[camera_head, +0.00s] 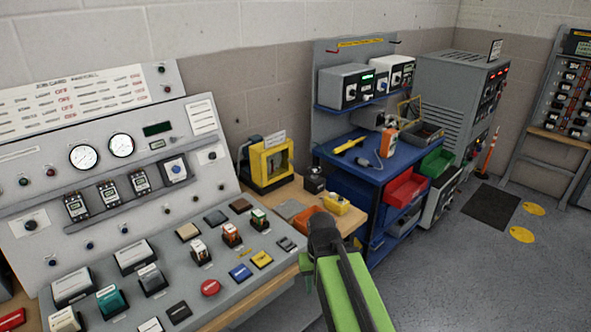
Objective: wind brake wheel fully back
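My arm's green link rises from the bottom of the view, and its dark end with my gripper (323,232) is by the right end of the wooden bench. I see it from behind, so its fingers are hidden and I cannot tell whether they are open or shut. No brake wheel can be made out for certain. A yellow-framed machine (268,165) stands on the bench beyond my gripper, against the wall.
A grey control panel (100,220) with gauges and many coloured modules fills the left. A blue workbench (350,155) with red (405,188) and green bins stands at centre right. A grey cabinet (455,85) stands behind it. Floor at lower right is clear, with a dark mat (490,207).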

